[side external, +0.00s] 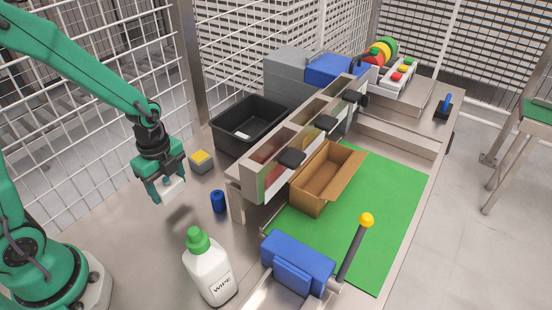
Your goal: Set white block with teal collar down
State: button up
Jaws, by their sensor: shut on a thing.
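My gripper (165,192) hangs at the left of the side external view, pointing down. It is shut on the white block (174,190), whose pale lower part shows between the green fingers. I cannot make out its teal collar against the fingers. The block is held above the grey metal table (150,245), with a dark shadow on the table below and apart from it.
A grey block with a yellow top (201,161) and a blue cylinder (218,201) stand right of my gripper. A white bottle with a green cap (209,270) stands in front. A black bin (250,124), a bin rack (262,172) and a cardboard box (325,178) lie further right.

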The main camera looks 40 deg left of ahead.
aim_at(171, 194)
jog(key=shift+f, duration=1.85)
jog(key=shift+f, duration=0.15)
jog(key=o, duration=1)
jog(key=shift+r, duration=0.2)
jog(key=shift+r, duration=6)
